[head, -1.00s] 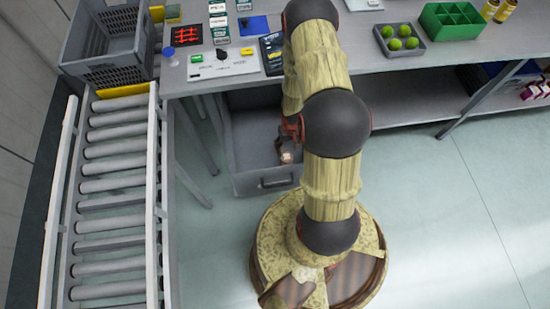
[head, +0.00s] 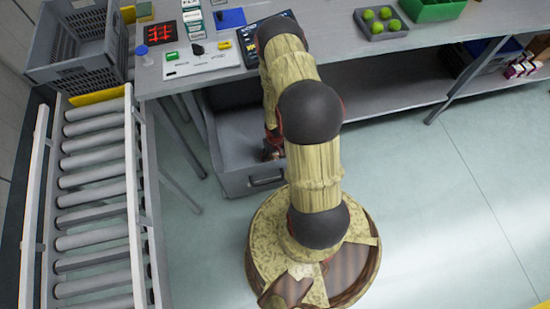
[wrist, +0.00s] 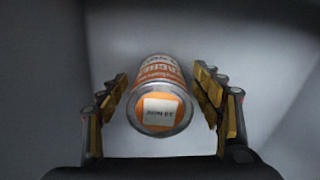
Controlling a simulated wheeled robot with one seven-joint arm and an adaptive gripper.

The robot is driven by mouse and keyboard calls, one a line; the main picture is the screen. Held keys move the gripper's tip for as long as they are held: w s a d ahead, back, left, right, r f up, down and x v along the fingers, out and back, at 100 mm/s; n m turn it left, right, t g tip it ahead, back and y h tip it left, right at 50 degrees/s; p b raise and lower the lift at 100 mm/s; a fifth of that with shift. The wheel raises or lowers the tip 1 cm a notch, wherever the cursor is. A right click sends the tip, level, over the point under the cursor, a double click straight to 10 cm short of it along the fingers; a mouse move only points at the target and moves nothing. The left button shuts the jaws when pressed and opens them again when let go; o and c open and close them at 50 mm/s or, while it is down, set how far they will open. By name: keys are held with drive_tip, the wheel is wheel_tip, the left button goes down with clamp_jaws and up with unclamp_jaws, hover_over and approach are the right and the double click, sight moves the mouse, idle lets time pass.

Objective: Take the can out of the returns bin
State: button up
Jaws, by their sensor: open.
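The can (wrist: 160,68) is orange and white with a silver rim and a pale label on its near end. In the wrist view it lies in the grey returns bin (wrist: 265,50), its end facing the camera. My gripper (wrist: 163,95) is open, with one finger on each side of the can. A gap shows on both sides, so the fingers look apart from it. In the head view the grey bin (head: 238,180) stands on the floor under the bench edge. My arm reaches down into it, and the can is hidden there.
The bench (head: 330,55) overhangs the back of the bin. A roller conveyor (head: 95,180) runs at the left, with a grey crate (head: 80,45) at its far end. A tray of green balls (head: 380,20) sits on the bench. The floor at the right is clear.

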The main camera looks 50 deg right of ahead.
drive_tip(key=c, duration=0.3)
drive_tip(key=c, duration=1.1)
drive_tip(key=shift+c, duration=0.6)
